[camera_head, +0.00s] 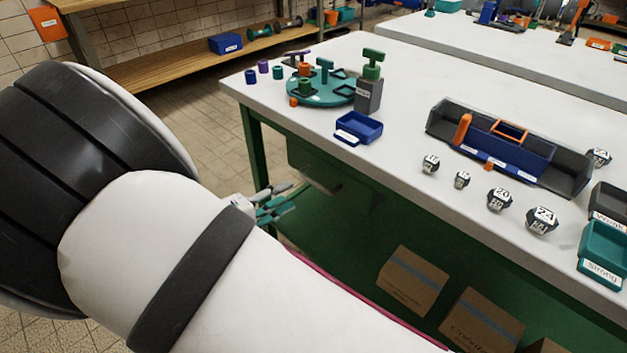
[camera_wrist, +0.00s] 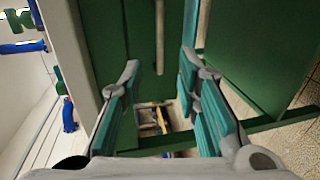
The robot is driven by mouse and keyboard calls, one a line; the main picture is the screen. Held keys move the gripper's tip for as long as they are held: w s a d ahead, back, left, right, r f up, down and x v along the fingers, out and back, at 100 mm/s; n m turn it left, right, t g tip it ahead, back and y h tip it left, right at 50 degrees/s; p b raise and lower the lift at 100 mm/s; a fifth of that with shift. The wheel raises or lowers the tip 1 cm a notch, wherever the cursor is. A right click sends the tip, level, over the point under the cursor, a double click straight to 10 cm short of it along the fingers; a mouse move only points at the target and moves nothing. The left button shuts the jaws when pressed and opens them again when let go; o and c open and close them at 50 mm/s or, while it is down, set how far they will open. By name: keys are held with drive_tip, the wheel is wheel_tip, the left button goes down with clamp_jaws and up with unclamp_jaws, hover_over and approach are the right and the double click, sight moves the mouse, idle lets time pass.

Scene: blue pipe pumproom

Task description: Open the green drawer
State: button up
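The green drawer (camera_head: 345,190) hangs under the near left part of the white-topped table. Its front carries a pale bar handle (camera_head: 320,182). In the wrist view the green drawer front (camera_wrist: 120,40) fills the upper middle, and the bar handle (camera_wrist: 159,35) runs upright in the picture. My gripper (camera_head: 284,197) is just left of the handle, with its teal-padded fingers apart and nothing held. In the wrist view my gripper (camera_wrist: 159,62) is open, and the handle's lower end shows between the fingertips. I see no contact. The drawer looks shut.
The white table (camera_head: 400,165) holds a teal turntable (camera_head: 320,90), a blue bin (camera_head: 358,127), a dark tray (camera_head: 510,150) and several numbered weights. Cardboard boxes (camera_head: 412,280) stand below it. A green table leg (camera_head: 255,150) is near my gripper. Tiled floor (camera_head: 190,120) is free at left.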

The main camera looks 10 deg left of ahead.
sight(310, 182)
drive_tip(key=b+x, duration=0.2)
drive_tip(key=x, duration=0.8)
clamp_jaws()
